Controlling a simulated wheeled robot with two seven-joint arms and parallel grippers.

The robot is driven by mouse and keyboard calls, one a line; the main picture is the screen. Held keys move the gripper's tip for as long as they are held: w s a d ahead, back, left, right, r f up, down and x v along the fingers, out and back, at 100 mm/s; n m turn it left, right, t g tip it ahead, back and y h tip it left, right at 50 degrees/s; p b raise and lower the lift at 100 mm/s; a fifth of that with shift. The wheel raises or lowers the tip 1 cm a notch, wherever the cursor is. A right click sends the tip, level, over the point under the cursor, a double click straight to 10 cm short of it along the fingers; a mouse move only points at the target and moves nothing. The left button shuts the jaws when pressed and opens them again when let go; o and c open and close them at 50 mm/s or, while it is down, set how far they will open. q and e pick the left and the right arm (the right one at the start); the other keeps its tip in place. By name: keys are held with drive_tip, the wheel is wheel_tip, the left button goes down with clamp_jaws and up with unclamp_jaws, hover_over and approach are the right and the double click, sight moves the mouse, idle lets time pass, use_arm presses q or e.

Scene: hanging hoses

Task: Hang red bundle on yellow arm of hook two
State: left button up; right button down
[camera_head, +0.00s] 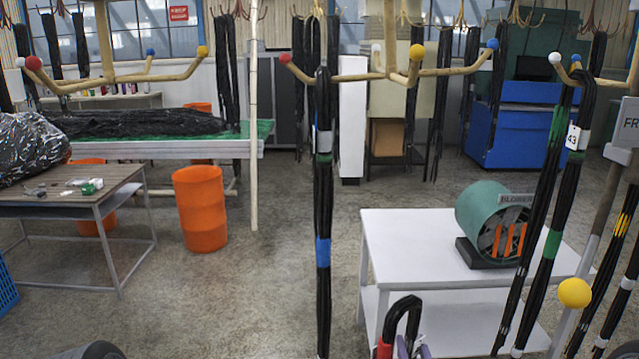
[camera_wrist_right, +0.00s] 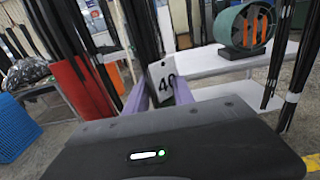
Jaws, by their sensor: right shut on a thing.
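The red bundle (camera_head: 384,350), a loop of black hose with a red band, shows at the bottom of the head view; its lower part is out of frame. My right gripper (camera_head: 408,348) has lavender fingers shut on it near its top. In the wrist view the red band (camera_wrist_right: 82,88) is left of the gripper (camera_wrist_right: 160,92), and a white tag reading 40 (camera_wrist_right: 163,76) is between the fingers. The middle hook, probably hook two, has a yellow-tipped arm (camera_head: 416,52) pointing towards me, with nothing on it. The bundle is well below it. My left gripper is not visible.
A black bundle with a blue band (camera_head: 323,250) hangs from the middle hook's red arm, left of the yellow tip. Bundles with green bands (camera_head: 550,243) hang at right. A white table (camera_head: 410,235) with a green blower (camera_head: 490,220) stands behind.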

sight(420, 316)
wheel_tip(420, 316, up, 10)
drive_tip(key=p, duration=0.8)
drive_tip(key=shift+r, duration=0.2)
drive_tip(key=shift+f, duration=0.1)
